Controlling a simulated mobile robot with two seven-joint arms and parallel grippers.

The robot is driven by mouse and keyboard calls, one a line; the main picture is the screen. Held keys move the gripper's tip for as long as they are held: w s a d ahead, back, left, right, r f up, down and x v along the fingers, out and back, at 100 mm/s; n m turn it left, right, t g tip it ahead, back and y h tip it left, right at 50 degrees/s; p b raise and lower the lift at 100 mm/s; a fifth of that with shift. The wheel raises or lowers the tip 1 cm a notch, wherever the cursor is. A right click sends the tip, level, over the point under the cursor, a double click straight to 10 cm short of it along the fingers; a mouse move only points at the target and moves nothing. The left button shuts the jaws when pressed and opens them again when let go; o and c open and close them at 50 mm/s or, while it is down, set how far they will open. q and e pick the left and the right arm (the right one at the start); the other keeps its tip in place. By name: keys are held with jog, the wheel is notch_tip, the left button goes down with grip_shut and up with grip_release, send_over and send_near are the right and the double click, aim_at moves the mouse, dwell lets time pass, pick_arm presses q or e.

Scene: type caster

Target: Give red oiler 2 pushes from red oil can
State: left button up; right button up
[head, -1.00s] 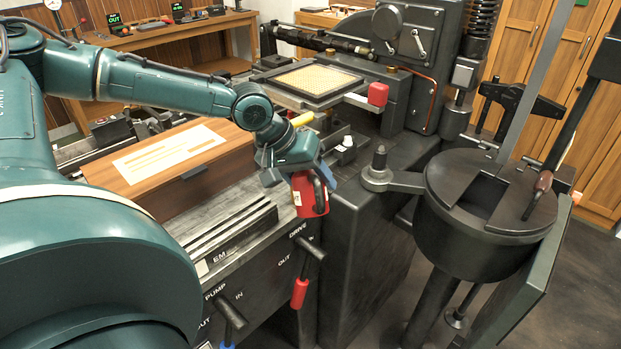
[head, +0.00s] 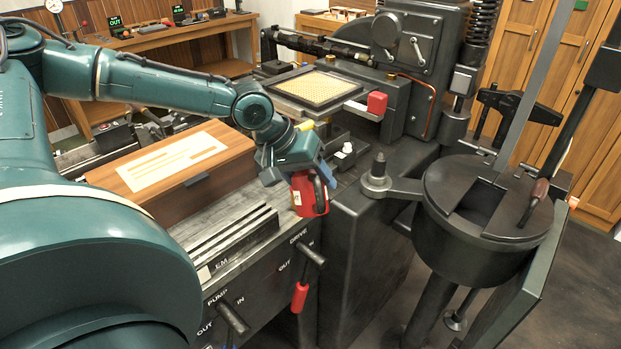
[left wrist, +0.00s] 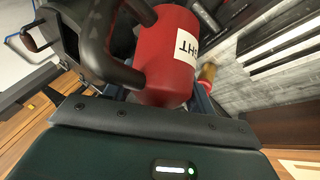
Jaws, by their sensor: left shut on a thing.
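A red oil can (head: 309,196) with a dark handle and a white label hangs in my left gripper (head: 297,172), above the front edge of the machine bench. The gripper hides part of the can. I cannot identify the red oiler for certain. My right gripper is in neither view.
A wooden box with a pale sheet (head: 190,165) stands left of the gripper. A red block (head: 377,103) sits at the machine's tray corner. A dark round pot (head: 470,235) stands to the right. Levers (head: 300,290) stick out of the bench front below the can.

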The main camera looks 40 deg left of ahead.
pick_arm(q)
jog(key=shift+r, duration=0.1)
notch_tip(320, 180, up, 5)
jog(key=p, duration=0.4)
jog(key=shift+p, duration=0.3)
